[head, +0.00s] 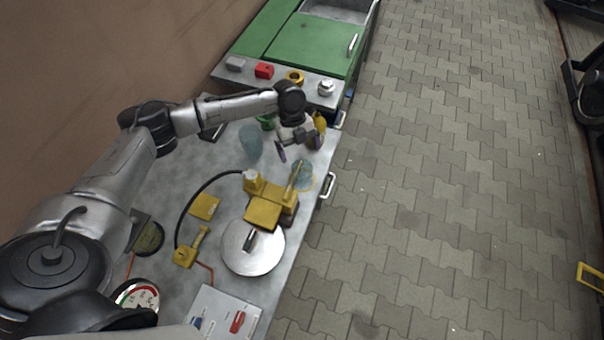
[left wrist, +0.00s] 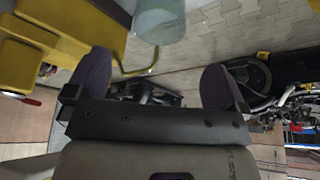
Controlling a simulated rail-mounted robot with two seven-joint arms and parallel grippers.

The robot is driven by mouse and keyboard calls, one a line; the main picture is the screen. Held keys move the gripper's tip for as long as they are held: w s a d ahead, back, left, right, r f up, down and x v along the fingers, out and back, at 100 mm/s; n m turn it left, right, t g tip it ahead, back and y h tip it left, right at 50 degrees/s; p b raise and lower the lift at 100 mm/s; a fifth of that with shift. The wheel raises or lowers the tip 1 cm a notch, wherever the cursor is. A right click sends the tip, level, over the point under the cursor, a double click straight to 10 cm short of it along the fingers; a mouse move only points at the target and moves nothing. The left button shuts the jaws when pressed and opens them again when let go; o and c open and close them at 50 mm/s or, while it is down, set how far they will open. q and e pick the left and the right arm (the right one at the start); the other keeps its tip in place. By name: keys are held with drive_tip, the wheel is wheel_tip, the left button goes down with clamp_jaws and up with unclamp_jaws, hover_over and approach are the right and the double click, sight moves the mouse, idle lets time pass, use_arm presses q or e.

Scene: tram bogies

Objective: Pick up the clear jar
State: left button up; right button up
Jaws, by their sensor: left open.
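A see-through, pale blue jar (head: 302,178) stands near the right edge of the metal bench, beside the yellow machine. In the left wrist view a pale blue jar (left wrist: 158,18) shows at the top, cut off by the frame edge. A second see-through bluish vessel (head: 251,141) stands further left on the bench; I cannot tell for sure which one is the clear jar. My left gripper (head: 299,146) is open and empty, just beyond the jar by the machine and apart from it. Its two dark finger pads show in the left wrist view (left wrist: 155,82), with nothing between them.
The yellow machine (head: 268,207) with a round metal plate (head: 252,252) stands close to the jar. A yellow item (head: 318,126) and a green one (head: 266,122) are near my left gripper. A green cabinet (head: 305,45) stands beyond. The paved floor to the right is open.

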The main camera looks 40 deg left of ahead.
sight(302, 168)
use_arm(q)
drive_tip(key=shift+x, duration=3.1)
drive_tip(key=shift+a, duration=0.15)
drive_tip(key=shift+c, duration=0.3)
drive_tip(key=c, duration=1.2)
